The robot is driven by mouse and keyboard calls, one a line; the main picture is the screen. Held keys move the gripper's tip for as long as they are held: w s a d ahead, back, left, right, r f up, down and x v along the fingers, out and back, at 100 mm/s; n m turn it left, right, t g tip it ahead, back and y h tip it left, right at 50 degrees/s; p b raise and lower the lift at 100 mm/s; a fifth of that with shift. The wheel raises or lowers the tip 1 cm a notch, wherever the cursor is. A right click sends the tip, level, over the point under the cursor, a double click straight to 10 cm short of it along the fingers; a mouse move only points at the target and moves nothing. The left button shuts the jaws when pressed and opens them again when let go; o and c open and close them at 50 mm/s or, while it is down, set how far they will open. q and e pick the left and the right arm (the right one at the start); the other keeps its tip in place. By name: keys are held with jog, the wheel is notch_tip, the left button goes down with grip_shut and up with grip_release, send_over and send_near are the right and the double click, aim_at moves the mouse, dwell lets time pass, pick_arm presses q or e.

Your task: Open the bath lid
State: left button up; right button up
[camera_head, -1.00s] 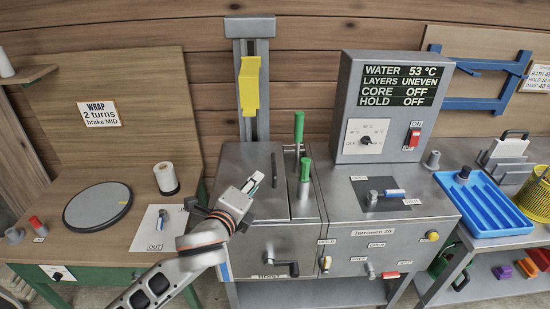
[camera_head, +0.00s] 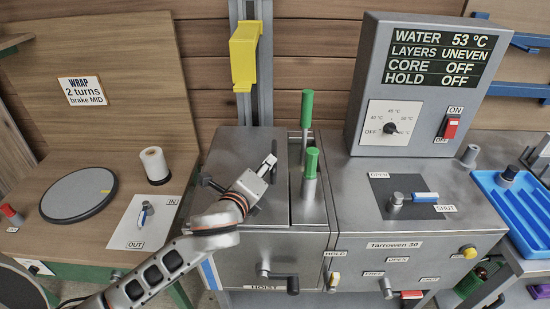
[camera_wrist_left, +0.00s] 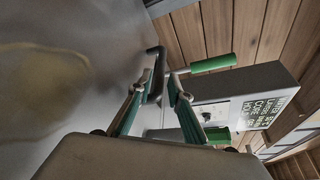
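The bath lid (camera_head: 235,143) is a flat grey steel panel on top of the left part of the machine, and it lies shut. Its dark bar handle (camera_head: 276,144) is near the lid's right side. My left gripper (camera_head: 268,164) is over the lid, close to the handle. In the left wrist view the black handle (camera_wrist_left: 157,72) shows between the open fingertips (camera_wrist_left: 160,84), with a gap visible. The lid surface (camera_wrist_left: 70,60) fills the left of that view. My right gripper is not in view.
Two green-handled levers (camera_head: 307,108) (camera_head: 311,162) stand just right of the lid. A yellow block (camera_head: 244,57) is on the column behind it. A control box (camera_head: 420,85) stands at the right. A turntable (camera_head: 79,194) and a white roll (camera_head: 155,165) are on the left bench.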

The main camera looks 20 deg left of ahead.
aim_at(274, 153)
pick_arm(q)
jog(key=b+x, duration=0.1)
jog(key=x, duration=0.6)
jog(key=shift+c, duration=0.3)
grip_shut()
